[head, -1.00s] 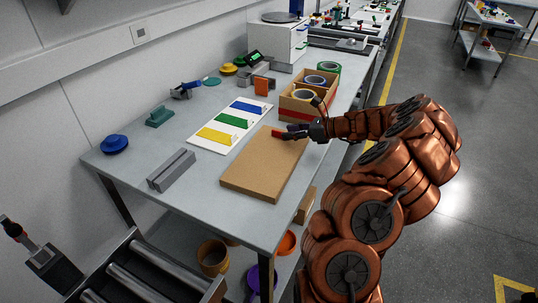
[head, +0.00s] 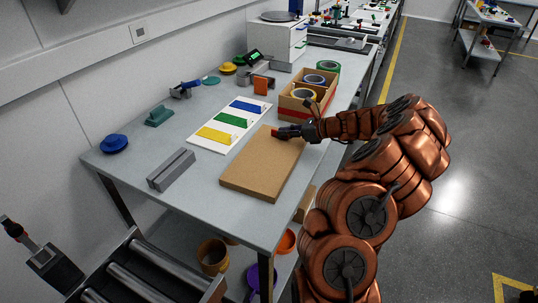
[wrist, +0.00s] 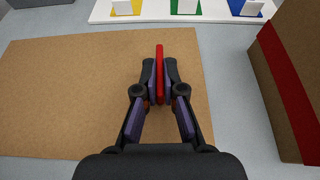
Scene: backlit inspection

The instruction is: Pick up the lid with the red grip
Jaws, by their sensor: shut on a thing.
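A thin upright red grip (wrist: 160,56) stands between my fingertips in the wrist view, above the right part of a flat brown cardboard piece (wrist: 60,95). In the head view the red grip (head: 274,133) shows just past my fingers, near the far edge of the cardboard (head: 262,170). My gripper (wrist: 160,88) is shut on the red grip, one finger pad against each side. It also shows in the head view (head: 285,131). Whatever lies under the grip is hidden by my fingers, so I cannot tell whether it touches the cardboard.
A white board (head: 205,144) with yellow, green and blue pieces lies beyond the cardboard. An open cardboard box (head: 293,108) with tape rolls stands close to the right of my gripper. A grey channel block (head: 171,170) lies at left. Bare table remains around them.

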